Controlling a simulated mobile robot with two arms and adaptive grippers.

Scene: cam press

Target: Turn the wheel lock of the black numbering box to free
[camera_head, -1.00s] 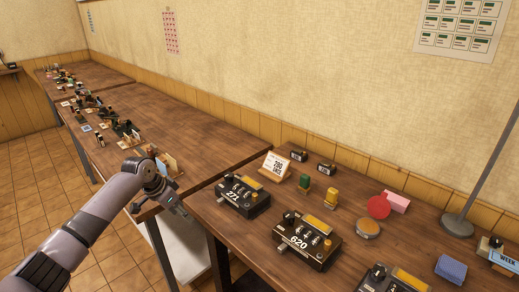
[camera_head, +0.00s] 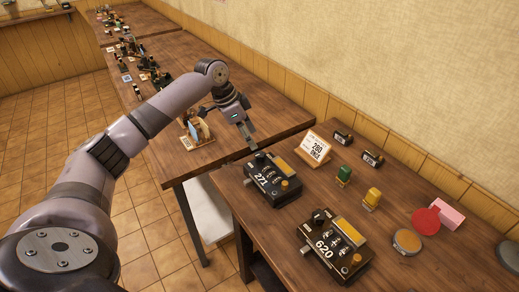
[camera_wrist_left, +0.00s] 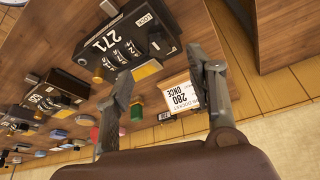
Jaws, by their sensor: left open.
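A black numbering box reading 271 (camera_head: 272,180) sits at the left end of the near table. It has white number wheels, a yellow pad and a yellow-orange knob. In the left wrist view the same box (camera_wrist_left: 125,48) shows at the top, with the word LOCK at one corner. A second dark box reading 620 (camera_head: 335,245) sits nearer to me; it also shows at the left of the wrist view (camera_wrist_left: 48,98). My left gripper (camera_head: 250,143) is open and empty, pointing down just behind box 271. I cannot tell the lock's setting. My right gripper is out of view.
A card on a wooden stand (camera_head: 314,148) stands right of box 271. Green (camera_head: 344,173) and yellow (camera_head: 372,198) stamps, a round tin (camera_head: 407,241) and a red disc (camera_head: 426,221) lie further right. A gap separates this table from the far table (camera_head: 275,98).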

